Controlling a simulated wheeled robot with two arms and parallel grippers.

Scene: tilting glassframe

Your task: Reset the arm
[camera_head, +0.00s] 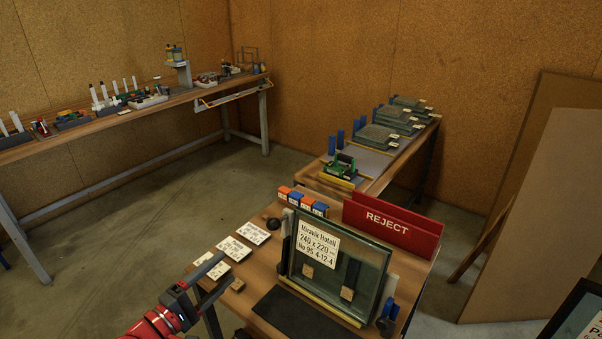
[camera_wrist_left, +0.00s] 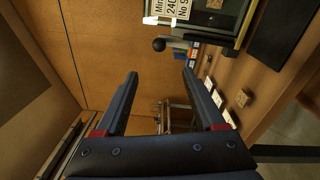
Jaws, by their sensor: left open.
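My left arm, red with a dark gripper (camera_head: 196,280), comes in from the bottom of the head view, at the left edge of the near wooden table. In the left wrist view its two fingers (camera_wrist_left: 160,90) are spread wide apart with nothing between them. A glass pane in a frame (camera_head: 338,263) stands on the near table, to the right of the gripper and apart from it. It bears a label reading "Miravik Hotell 240 x 220". The framed glass also shows at the top of the left wrist view (camera_wrist_left: 217,18). My right gripper is not seen.
White cards (camera_head: 234,248) lie on the near table close to the gripper. A black ball knob (camera_head: 273,223), small orange and blue blocks (camera_head: 303,201) and a red REJECT bin (camera_head: 390,225) stand farther in. A dark mat (camera_head: 303,315) lies in front. Large boards lean at right.

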